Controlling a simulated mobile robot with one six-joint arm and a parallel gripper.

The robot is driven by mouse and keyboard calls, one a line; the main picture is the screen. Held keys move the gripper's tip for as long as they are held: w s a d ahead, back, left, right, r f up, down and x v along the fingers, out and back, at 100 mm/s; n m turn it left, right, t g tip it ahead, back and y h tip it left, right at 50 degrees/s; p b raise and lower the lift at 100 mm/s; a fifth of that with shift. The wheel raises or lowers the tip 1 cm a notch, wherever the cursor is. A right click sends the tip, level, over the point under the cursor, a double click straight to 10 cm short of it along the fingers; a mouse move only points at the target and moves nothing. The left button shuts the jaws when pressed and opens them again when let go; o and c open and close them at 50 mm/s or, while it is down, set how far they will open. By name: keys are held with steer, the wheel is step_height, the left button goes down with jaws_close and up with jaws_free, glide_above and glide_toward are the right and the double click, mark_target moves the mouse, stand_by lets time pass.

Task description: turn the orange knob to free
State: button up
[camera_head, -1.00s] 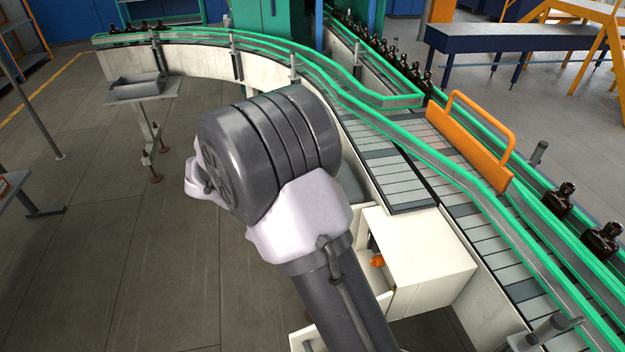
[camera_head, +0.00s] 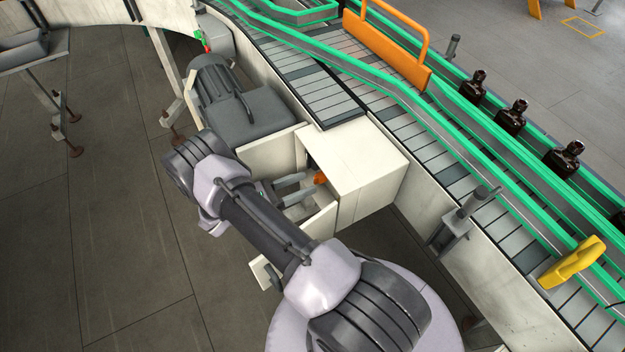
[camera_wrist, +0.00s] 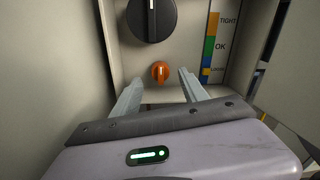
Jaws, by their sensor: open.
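The orange knob (camera_wrist: 160,72) is on the cabinet's inner panel in the wrist view, below a larger black knob (camera_wrist: 152,16). A pale mark on the orange knob stands roughly upright. In the head view the orange knob (camera_head: 320,178) shows just inside the open white cabinet (camera_head: 362,160). My gripper (camera_wrist: 158,84) is open, with one finger to each side of the orange knob in the picture. The fingers look short of the knob, and I see no contact. In the head view my gripper (camera_head: 300,188) reaches into the cabinet opening.
Cabinet walls or doors stand close on both sides. A grey motor (camera_head: 220,90) is behind my arm. The conveyor (camera_head: 440,150) carries several amber bottles (camera_head: 512,115).

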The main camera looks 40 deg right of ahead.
mark_target(314, 180)
steer(key=shift+x, duration=1.85)
jaws_close()
